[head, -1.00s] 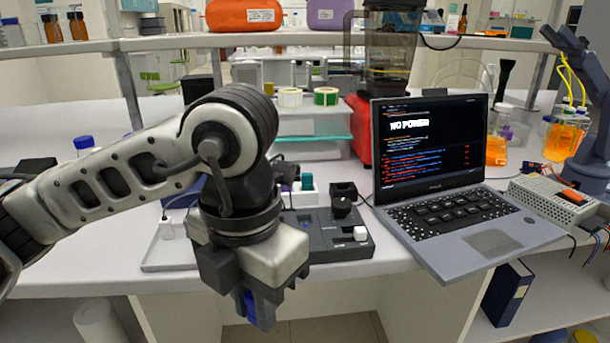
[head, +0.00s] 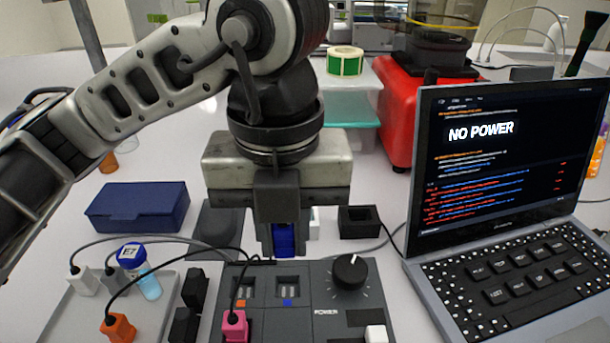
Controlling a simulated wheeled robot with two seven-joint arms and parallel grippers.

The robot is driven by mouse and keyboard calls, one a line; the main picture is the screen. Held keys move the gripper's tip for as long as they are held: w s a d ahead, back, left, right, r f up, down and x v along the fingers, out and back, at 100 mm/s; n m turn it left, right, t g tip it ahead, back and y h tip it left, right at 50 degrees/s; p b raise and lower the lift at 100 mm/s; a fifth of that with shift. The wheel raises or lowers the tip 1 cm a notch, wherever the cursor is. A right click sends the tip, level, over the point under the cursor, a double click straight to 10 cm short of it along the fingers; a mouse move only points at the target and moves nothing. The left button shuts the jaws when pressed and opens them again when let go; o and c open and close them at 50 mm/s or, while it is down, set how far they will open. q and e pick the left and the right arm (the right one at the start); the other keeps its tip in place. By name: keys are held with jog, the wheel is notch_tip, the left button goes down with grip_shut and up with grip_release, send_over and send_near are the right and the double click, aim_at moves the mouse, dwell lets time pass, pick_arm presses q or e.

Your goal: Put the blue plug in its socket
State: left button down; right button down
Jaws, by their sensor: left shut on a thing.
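My left gripper (head: 283,250) is shut on the blue plug (head: 285,240), which shows between its dark fingers. It points downward over the back edge of the dark grey control box (head: 335,290). A socket with a blue mark (head: 287,292) is on the box's top, just below and in front of the plug in the picture. The plug looks apart from the socket; the exact height between them is hard to tell. A second socket with an orange mark (head: 243,291) is to its left. My right gripper is out of view.
The box bears a black knob (head: 350,272) and a white button (head: 376,334). A pink plug (head: 235,326) sits at its front left. A tray (head: 75,305) holds an orange plug (head: 118,328) and a blue-capped vial (head: 139,270). A laptop (head: 480,230) reading "NO POWER" stands right.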

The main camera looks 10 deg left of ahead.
aim_at(286, 280)
pick_arm(q)
jog(key=shift+w, duration=0.2)
jog(key=shift+s+f+b, duration=0.2)
jog(key=shift+f+b, duration=0.2)
jog(key=shift+f, duration=0.1)
jog(key=shift+s+f+b, duration=0.1)
jog(key=shift+f+b, duration=0.4)
jog(key=shift+f, duration=0.15)
notch_tip(286, 280, down, 2)
jog(key=shift+b, duration=0.65)
notch_tip(286, 280, down, 3)
jog(key=b, duration=0.2)
jog(key=shift+b, duration=0.3)
jog(key=shift+f+b, duration=0.3)
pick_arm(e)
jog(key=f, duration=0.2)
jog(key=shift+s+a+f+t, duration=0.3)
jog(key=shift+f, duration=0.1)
pick_arm(q)
jog(key=shift+f, duration=0.15)
